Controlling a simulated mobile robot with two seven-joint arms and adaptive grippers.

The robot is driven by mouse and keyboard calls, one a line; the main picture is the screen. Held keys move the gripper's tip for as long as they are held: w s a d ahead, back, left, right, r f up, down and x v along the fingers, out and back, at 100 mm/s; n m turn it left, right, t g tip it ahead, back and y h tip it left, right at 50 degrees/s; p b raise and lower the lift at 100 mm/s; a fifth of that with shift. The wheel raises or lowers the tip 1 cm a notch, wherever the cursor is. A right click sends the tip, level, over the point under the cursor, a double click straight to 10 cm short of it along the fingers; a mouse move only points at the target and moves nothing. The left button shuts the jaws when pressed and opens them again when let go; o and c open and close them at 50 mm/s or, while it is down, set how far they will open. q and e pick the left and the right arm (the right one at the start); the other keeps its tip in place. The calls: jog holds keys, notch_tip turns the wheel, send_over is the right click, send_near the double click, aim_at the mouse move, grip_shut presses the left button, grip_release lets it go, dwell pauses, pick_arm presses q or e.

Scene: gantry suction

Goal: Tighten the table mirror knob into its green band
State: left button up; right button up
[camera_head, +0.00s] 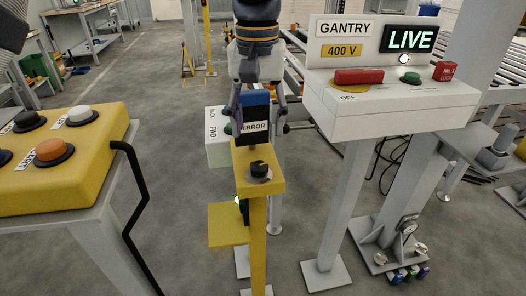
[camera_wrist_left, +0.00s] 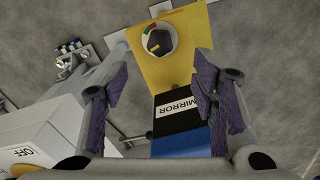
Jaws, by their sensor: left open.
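The mirror knob (camera_head: 259,170) is a small dark knob on a round dial, on top of a yellow stand (camera_head: 262,185). The wrist view shows the knob (camera_wrist_left: 158,42) with a coloured arc around it; its exact pointer position is too small to tell. A black-and-blue block labelled MIRROR (camera_head: 256,127) stands behind the knob. My left gripper (camera_head: 260,128) points down behind the knob, around the label block in the picture. Its fingers (camera_wrist_left: 162,95) are wide apart, with nothing gripped, and apart from the knob. My right gripper is not in view.
A white GANTRY panel (camera_head: 390,107) with red and green buttons and a LIVE sign stands to the right. A yellow button box (camera_head: 85,170) with a black handrail (camera_head: 135,200) is at the left. A white FWD box (camera_head: 217,150) is close behind the stand.

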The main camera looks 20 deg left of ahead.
aim_at(259, 164)
pick_arm(q)
notch_tip(259, 164, down, 9)
jog(key=c, duration=1.2)
